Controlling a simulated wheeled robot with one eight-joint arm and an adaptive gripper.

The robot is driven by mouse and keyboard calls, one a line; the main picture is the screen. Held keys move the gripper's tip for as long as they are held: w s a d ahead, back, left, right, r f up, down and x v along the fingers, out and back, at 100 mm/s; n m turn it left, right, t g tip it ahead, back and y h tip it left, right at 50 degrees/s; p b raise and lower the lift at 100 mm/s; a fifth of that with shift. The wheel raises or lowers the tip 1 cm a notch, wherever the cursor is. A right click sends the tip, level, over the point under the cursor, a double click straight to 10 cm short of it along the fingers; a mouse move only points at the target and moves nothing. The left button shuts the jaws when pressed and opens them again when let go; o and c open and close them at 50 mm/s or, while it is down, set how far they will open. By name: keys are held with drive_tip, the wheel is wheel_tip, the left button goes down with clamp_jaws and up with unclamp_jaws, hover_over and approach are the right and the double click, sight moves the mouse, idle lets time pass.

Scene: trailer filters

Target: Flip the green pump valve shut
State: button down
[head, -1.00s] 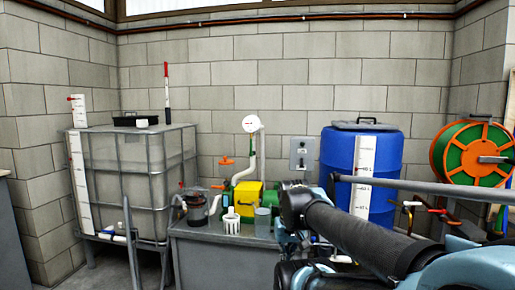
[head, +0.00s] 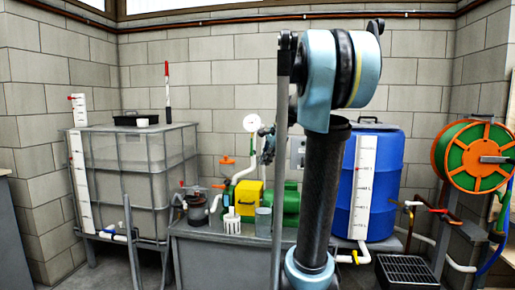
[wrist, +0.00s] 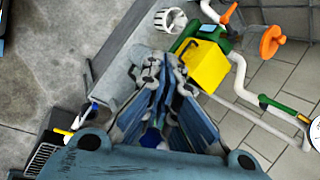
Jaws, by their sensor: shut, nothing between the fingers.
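A green lever-like part (wrist: 285,107) sits on the white pipe, with an orange piece at its end, at the right of the wrist view. I take it for the green pump valve; its exact lever angle is hard to tell. The pump is a green body (head: 286,200) with a yellow box (head: 247,197) on the grey bench. My gripper (wrist: 160,68) is shut and empty, left of the valve in the wrist view and apart from it. In the head view it shows small and dark beside the gauge (head: 252,123).
A caged tank (head: 140,170) stands left and a blue barrel (head: 390,190) right. An orange handle (head: 227,160), a white strainer cup (head: 232,223) and a clear cup (head: 263,222) are near the pump. A black grated tray (head: 407,268) lies low at right.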

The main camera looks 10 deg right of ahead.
drive_tip(key=w+d+r+m+t+y, duration=0.1)
drive_tip(key=w+d+r+m, duration=0.2)
drive_tip(key=w, duration=0.5)
drive_tip(key=w+d+r+m, duration=0.1)
drive_tip(key=w+r+m, duration=0.25)
drive_tip(key=w, duration=0.55)
drive_tip(key=m+t+y, duration=0.1)
drive_tip(key=m, duration=0.5)
approach(252, 149)
wheel_tip(252, 149, down, 4)
drive_tip(key=w, duration=0.1)
drive_tip(key=shift+w+a+r, duration=0.15)
drive_tip(key=shift+w+a, duration=0.45)
drive_tip(key=shift+a, duration=0.25)
drive_tip(key=shift+d, duration=0.2)
drive_tip(key=shift+a+r, duration=0.1)
